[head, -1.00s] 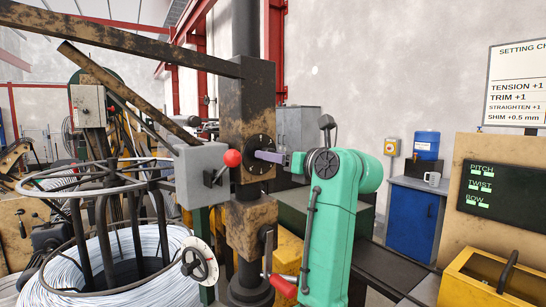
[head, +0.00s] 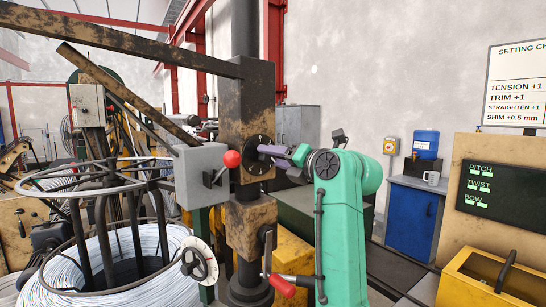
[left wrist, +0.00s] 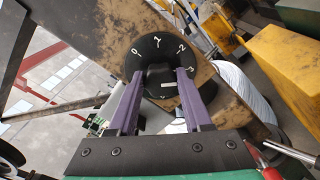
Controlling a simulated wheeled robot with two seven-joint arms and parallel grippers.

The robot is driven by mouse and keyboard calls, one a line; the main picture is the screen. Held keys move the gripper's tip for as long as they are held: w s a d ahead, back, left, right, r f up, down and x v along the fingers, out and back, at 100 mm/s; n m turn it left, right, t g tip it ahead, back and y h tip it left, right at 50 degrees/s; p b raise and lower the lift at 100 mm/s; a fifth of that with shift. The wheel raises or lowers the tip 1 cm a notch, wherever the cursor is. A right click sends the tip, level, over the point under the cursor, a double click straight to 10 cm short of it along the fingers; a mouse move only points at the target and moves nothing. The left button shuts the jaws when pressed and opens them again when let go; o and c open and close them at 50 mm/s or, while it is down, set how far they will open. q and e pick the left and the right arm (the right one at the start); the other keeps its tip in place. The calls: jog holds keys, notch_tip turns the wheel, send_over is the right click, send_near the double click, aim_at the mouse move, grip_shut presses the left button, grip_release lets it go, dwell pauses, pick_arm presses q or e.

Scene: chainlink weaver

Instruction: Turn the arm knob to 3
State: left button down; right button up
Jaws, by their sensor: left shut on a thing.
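The arm knob is a black round dial (head: 257,150) on the brown, worn block of the machine's dark post. In the left wrist view the dial (left wrist: 148,51) carries the white figures 0, 1, 2 and 3 along its rim, with a black raised grip (left wrist: 160,75) at its middle. A small pale mark shows on the lower part of the grip; which figure it points to is unclear. My left gripper (head: 268,149), with purple fingers, reaches the dial from the right and is shut on the grip, one finger on each side (left wrist: 157,76). My right gripper is not seen.
A grey box (head: 200,175) with a red-ball lever (head: 232,158) stands just left of the dial. A white handwheel (head: 198,262) and a red-handled lever (head: 281,285) are below. A setting chart (head: 515,85) hangs at right above a panel (head: 500,190).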

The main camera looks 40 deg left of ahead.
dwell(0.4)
pick_arm(q)
jog(key=shift+c, duration=1.7)
grip_release()
jog(key=s+d+b, duration=0.2)
jog(key=d+b, duration=0.2)
jog(key=d, duration=1)
jog(key=shift+s+d+b, duration=0.2)
jog(key=shift+b, duration=0.1)
jog(key=shift+a, duration=0.1)
